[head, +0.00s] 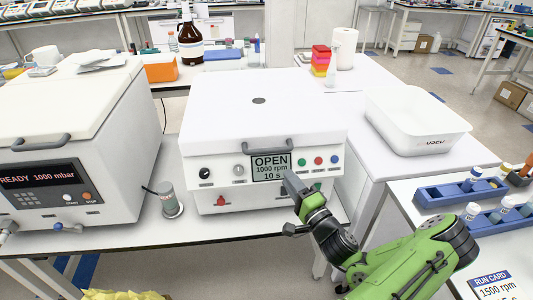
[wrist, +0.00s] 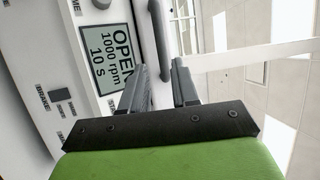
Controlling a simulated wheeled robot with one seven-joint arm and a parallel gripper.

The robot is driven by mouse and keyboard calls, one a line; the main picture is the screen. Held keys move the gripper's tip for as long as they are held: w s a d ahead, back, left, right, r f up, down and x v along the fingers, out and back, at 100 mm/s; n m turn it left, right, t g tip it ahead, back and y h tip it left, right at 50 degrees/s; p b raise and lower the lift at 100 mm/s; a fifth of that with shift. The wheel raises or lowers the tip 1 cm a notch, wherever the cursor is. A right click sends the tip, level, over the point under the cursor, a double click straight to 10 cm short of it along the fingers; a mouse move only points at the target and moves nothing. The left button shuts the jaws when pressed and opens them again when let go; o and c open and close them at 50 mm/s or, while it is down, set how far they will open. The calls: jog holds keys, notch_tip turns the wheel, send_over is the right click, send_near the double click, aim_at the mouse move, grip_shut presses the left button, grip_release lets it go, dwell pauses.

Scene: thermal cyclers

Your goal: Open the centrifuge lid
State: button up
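The centrifuge (head: 228,187) is the white box in the middle of the bench, with a display (head: 271,167) reading OPEN, 1000 rpm, 10 s. Its white lid (head: 215,105) lies down flat on the body. A grey bar handle (head: 268,145) sits on the lid's front edge; it also shows in the wrist view (wrist: 161,35). My gripper (head: 289,184) is in front of the panel, below and slightly right of the handle. In the wrist view my gripper (wrist: 166,78) is open and empty, with the handle beyond the fingertips, apart from them.
A second white machine (head: 70,140) with a READY display stands at the left. A white tub (head: 415,118) is at the right. Blue tube racks (head: 450,193) are at the far right. The space before the handle is free.

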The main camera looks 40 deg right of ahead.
aim_at(266, 150)
jog(key=p+x, duration=0.1)
jog(key=x, duration=1.2)
jog(key=shift+w+a, duration=0.1)
jog(key=shift+w, duration=0.15)
jog(key=shift+c, duration=0.3)
grip_shut()
